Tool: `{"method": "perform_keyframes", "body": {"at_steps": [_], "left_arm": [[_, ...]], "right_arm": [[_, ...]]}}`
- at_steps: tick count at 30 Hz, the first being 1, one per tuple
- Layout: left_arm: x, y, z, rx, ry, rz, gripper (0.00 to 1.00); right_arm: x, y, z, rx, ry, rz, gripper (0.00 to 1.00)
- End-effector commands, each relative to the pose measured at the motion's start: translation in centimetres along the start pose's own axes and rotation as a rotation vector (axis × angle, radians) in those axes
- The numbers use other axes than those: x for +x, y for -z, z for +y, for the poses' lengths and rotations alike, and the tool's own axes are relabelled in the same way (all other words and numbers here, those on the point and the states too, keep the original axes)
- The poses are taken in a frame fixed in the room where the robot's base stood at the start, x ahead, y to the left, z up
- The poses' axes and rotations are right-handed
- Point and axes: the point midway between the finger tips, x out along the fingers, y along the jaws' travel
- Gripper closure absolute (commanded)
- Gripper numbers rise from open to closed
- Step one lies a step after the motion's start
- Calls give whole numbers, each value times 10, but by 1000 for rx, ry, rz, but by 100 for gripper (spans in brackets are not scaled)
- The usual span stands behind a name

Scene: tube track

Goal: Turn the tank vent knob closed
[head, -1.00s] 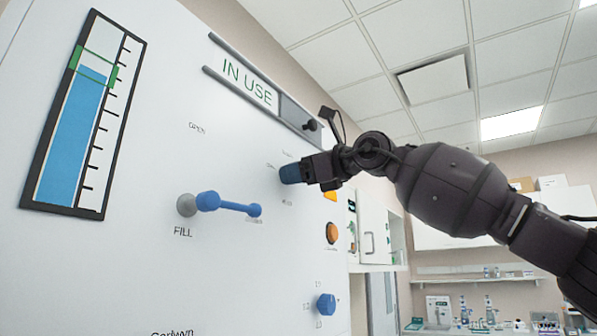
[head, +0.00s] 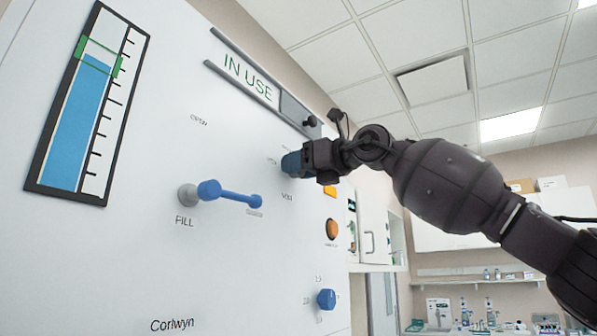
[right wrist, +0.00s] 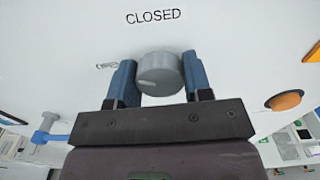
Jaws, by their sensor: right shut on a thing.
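The vent knob (right wrist: 159,73) is a round grey knob on the white panel, seen in the right wrist view. A short white mark on its face points left, towards a small blurred label. The word CLOSED (right wrist: 153,17) is printed above it in that view. The blue fingers of my right gripper (right wrist: 160,82) stand on both sides of the knob and are shut on it. In the head view my right gripper (head: 291,163) is at the panel and hides the knob. My left gripper is not in view.
The panel has a FILL lever (head: 228,194), a blue level gauge (head: 75,125), an IN USE sign (head: 248,80), an orange button (head: 332,229) and a small blue knob (head: 326,299). Cabinets and a lab bench (head: 470,330) stand behind on the right.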

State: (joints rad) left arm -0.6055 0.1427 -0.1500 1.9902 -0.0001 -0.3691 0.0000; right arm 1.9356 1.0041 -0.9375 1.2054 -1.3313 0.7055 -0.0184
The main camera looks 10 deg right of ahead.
Motion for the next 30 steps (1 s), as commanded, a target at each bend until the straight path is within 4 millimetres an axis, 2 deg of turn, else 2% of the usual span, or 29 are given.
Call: {"method": "perform_keyframes", "body": {"at_steps": [30], "left_arm": [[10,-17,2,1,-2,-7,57]], "right_arm": [[0,0,-1,943,0,-1,78]]}}
